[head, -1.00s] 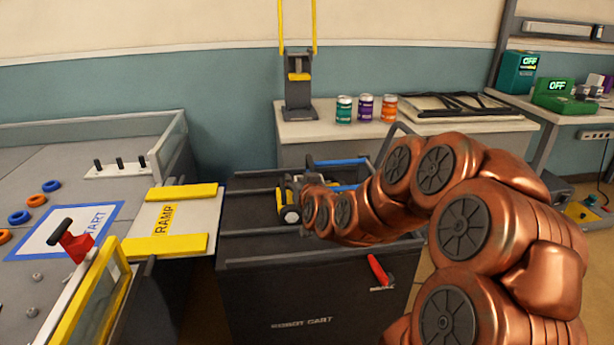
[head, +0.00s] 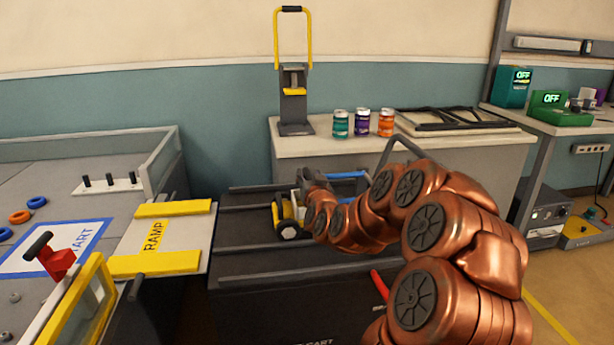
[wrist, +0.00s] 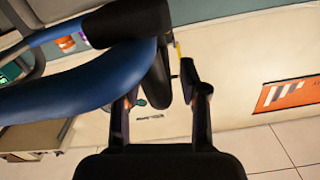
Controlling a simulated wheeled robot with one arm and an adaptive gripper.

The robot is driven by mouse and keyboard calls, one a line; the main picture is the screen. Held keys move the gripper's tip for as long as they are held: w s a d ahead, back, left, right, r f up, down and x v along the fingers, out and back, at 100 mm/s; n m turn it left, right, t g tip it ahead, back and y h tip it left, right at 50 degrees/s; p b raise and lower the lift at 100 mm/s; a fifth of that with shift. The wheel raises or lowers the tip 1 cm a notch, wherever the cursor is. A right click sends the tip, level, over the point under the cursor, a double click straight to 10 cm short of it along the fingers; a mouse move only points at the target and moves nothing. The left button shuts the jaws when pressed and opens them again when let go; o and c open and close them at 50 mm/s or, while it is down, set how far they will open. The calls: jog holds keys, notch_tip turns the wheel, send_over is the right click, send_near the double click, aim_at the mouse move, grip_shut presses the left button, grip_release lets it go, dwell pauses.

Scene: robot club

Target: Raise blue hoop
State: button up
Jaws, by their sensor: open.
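The blue hoop (head: 348,176) shows in the head view as a short blue bar, low over the cart behind my arm. In the wrist view the hoop (wrist: 70,85) is a thick blue curved tube with a black grip at its upper end, close to the camera on the left. My gripper (wrist: 168,82) is open at the hoop's black end, with a dark piece showing between its fingers. Whether the fingers touch it I cannot tell. In the head view my arm hides most of the gripper and part of the hoop.
The dark cart (head: 245,275) carries a small wheeled robot (head: 287,218) beside my gripper. A yellow ramp (head: 160,236) and the field lie left. A stand with a raised yellow hoop (head: 276,40) and several cans (head: 362,122) are on the back table (head: 310,148).

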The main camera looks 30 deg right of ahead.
jog(key=shift+x, duration=1.15)
jog(key=shift+a, duration=0.1)
grip_shut()
